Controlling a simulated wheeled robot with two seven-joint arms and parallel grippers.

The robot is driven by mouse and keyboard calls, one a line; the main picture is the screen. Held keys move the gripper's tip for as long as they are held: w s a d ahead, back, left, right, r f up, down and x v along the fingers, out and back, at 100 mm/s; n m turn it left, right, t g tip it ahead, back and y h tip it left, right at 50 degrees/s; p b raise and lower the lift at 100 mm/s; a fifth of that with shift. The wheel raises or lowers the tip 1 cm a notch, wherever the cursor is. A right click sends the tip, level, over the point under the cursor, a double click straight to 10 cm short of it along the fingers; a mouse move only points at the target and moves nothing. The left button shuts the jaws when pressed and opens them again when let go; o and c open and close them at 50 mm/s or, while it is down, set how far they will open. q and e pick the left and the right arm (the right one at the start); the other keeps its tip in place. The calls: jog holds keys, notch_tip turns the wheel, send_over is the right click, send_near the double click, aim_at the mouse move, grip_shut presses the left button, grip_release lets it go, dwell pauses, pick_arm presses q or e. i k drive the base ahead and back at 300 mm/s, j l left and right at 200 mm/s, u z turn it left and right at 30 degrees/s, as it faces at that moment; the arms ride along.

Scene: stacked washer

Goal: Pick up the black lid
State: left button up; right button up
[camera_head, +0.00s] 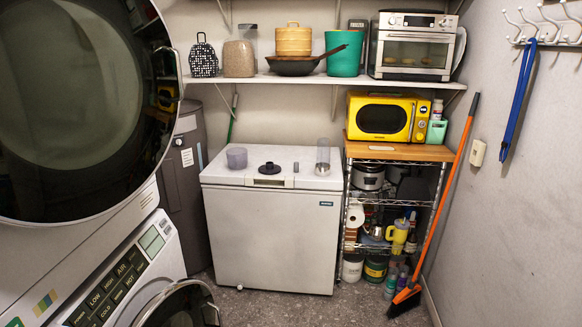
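The black lid (269,168) is a small dark round piece with a raised middle. It lies on top of the white chest freezer (270,235), near the middle of its front edge. A grey cup (237,158) stands to its left. A small grey piece (296,167) and a clear, tall container (323,157) stand to its right. Neither of my grippers shows in the head view.
The stacked washer (75,200) fills the left side, with its lower round door (185,305) standing out over the floor. A wire rack (350,215) and an orange broom (445,190) stand right of the freezer. Bare floor (270,312) lies in front of the freezer.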

aim_at(270, 169)
jog(key=i+j+z, duration=0.1)
jog(key=i+z, duration=0.3)
jog(key=i, duration=1.25)
